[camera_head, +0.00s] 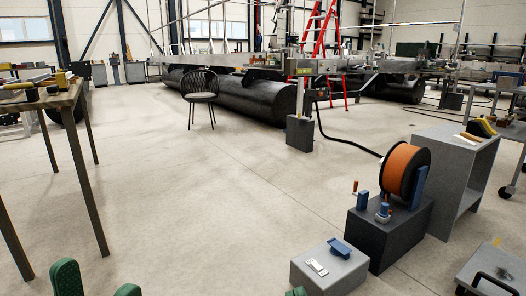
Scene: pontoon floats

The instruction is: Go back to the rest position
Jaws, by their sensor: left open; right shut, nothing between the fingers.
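My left gripper (97,276) shows at the bottom left edge as two green fingertips standing well apart. It is open, with only bare floor seen between the fingers. My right gripper (297,291) shows only as a small green tip at the bottom edge, just in front of a grey box (330,268). It is shut with nothing held. Whether it touches the box cannot be told. The rest of both grippers and both arms is out of the picture.
A wooden-topped table (45,98) with tools stands at left. At right are a dark box (385,240), an orange cable reel (401,170) and a grey cabinet (450,155). A black chair (200,88) stands before a long black float (245,97). The middle floor is clear.

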